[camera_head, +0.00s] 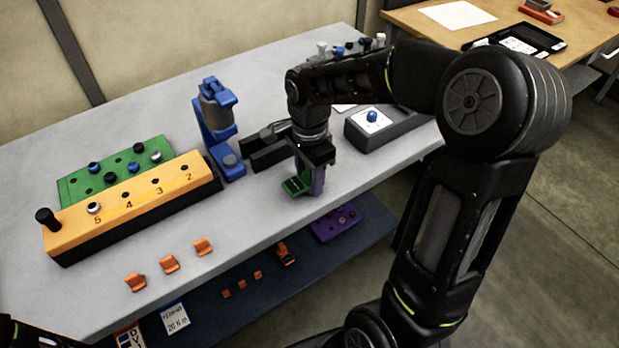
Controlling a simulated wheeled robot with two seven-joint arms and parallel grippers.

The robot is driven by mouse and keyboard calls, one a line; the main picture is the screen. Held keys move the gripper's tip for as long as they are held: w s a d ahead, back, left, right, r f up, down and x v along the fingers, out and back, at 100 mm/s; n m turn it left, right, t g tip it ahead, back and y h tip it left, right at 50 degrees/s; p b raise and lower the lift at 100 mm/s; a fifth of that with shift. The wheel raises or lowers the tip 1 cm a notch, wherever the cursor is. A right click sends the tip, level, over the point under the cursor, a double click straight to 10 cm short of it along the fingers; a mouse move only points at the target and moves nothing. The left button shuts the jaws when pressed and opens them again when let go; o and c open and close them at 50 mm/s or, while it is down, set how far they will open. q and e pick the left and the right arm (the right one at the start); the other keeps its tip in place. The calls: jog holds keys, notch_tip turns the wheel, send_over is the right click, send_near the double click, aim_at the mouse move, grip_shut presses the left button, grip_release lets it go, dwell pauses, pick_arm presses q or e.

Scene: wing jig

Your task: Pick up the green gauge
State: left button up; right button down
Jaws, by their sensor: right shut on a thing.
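The green gauge (296,187) is near the front edge of the grey table, under my right gripper (315,156). The gripper points down and is shut on the gauge's upper part. A purple piece (319,182) stands close against the gauge on its right; I cannot tell if they touch. The gripper and wrist hide the top of both. I cannot tell whether the gauge is clear of the table. My left gripper is not in view.
A blue clamp stand (217,130), an orange numbered block (130,210) and a green board (75,188) stand to the left. A grey box with a blue knob (372,117) is at right. Orange clips (169,264) line the front edge. A lower shelf holds a purple plate (336,223).

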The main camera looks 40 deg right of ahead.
jog(key=shift+r, duration=0.1)
notch_tip(320, 180, up, 10)
jog(key=shift+f, duration=0.1)
dwell(0.3)
dwell(1.3)
